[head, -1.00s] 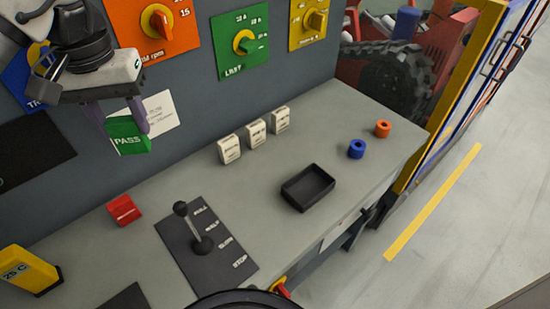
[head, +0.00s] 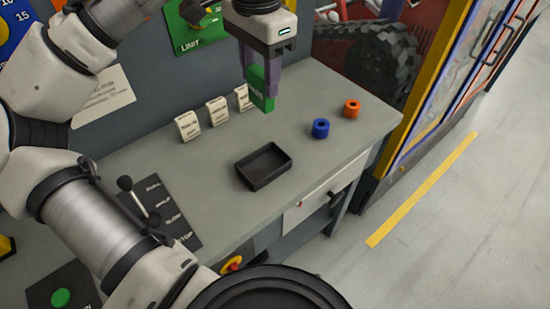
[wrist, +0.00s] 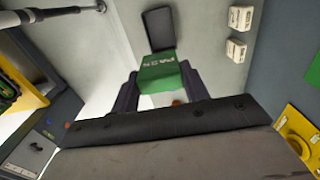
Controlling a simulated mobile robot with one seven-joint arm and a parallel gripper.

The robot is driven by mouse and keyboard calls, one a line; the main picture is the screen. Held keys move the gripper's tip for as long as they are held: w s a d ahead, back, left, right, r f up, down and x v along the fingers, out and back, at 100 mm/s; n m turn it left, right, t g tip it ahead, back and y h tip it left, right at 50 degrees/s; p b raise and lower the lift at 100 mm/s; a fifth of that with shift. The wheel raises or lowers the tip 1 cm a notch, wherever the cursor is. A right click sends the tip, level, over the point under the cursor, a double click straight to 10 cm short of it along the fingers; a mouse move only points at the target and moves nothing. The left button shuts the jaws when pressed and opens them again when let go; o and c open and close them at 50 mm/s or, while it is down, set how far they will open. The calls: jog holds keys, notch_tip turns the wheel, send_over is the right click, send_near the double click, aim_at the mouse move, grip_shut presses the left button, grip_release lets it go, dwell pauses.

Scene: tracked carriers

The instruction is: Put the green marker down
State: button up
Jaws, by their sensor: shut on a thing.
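The green marker (head: 261,92) is a small block with pale lettering on one face. My gripper (head: 262,90) is shut on it, one finger on each side, and points down. The marker appears held above the grey bench (head: 215,160), right in front of the rightmost white tag block; its exact height I cannot tell. In the wrist view the marker (wrist: 162,70) sits between the two purple fingers, with grey bench around it.
A black open tray (head: 264,181) looks empty. White tag blocks (head: 188,125) stand along the back, with blue (head: 320,128) and orange (head: 352,108) cylinders at right. My arm covers the bench's left side, near the black lever (head: 126,184). Bench around the tray is clear.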

aim_at(260, 103)
notch_tip(260, 103, down, 18)
jog(key=shift+a+f+p, duration=0.1)
jog(key=shift+f+p, duration=0.1)
jog(key=shift+p, duration=0.2)
jog(key=shift+f, duration=0.1)
jog(key=o, duration=1)
notch_tip(260, 103, up, 12)
jog(key=shift+r, duration=0.15)
